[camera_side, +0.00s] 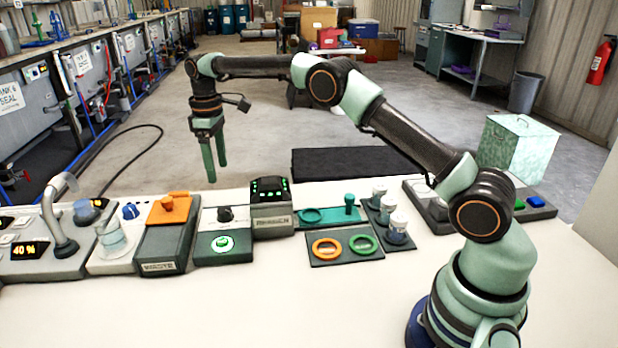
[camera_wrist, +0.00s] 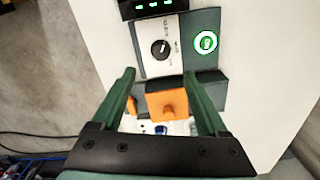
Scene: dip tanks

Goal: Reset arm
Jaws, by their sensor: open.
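My gripper (camera_side: 214,172) hangs with its fingers down, raised above and behind the row of devices on the white bench. It is open, with two green fingers apart and nothing seen between them. In the wrist view my gripper (camera_wrist: 155,78) frames a box with an orange lid and knob (camera_wrist: 167,103). That orange lid also shows in the side view (camera_side: 169,209), on a dark box below my gripper. A panel with a black dial (camera_side: 226,214) and a lit green button (camera_side: 222,244) stands to its right.
A beaker (camera_side: 111,238) and a curved spout (camera_side: 58,220) stand at the left. A display box (camera_side: 270,213), orange ring (camera_side: 327,248), green ring (camera_side: 363,245) and small jars (camera_side: 397,226) stand to the right. The bench front (camera_side: 200,310) is clear.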

